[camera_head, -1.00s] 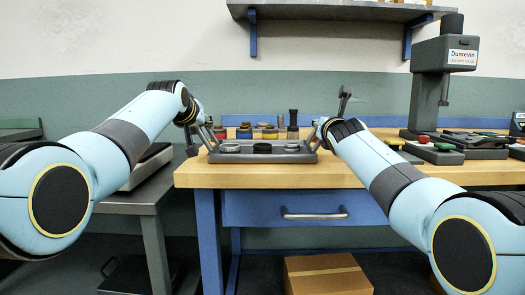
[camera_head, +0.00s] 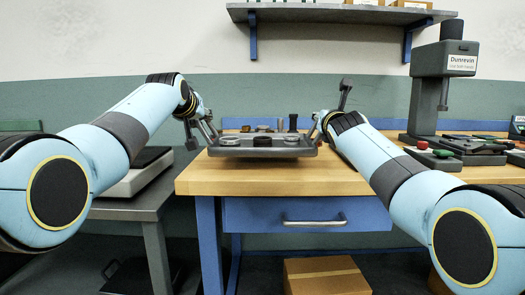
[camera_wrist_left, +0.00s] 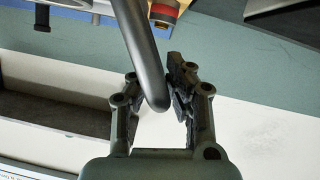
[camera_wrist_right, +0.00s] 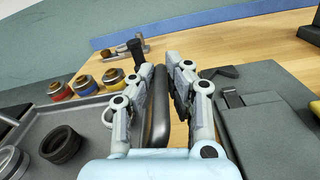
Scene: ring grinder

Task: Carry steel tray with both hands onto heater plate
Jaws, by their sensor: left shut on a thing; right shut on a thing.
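The steel tray (camera_head: 262,153) is a grey, shallow tray, held about level above the wooden bench. It carries a dark ring (camera_head: 262,142) between two silvery ones (camera_head: 230,141) (camera_head: 291,140). My left gripper (camera_head: 211,134) is shut on the tray's left handle; the dark handle bar (camera_wrist_left: 150,75) runs between its fingers in the left wrist view. My right gripper (camera_head: 318,131) is shut on the right handle (camera_wrist_right: 159,115). What looks like the heater plate (camera_head: 138,181), a pale box with a dark top, stands on the lower side table at left.
The wooden bench (camera_head: 290,181) is higher than the grey side table (camera_head: 122,208). Several coloured jars (camera_wrist_right: 84,85) stand behind the tray. A press (camera_head: 428,95) and dark fixtures (camera_head: 473,146) occupy the bench's right. A shelf (camera_head: 340,13) hangs above.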

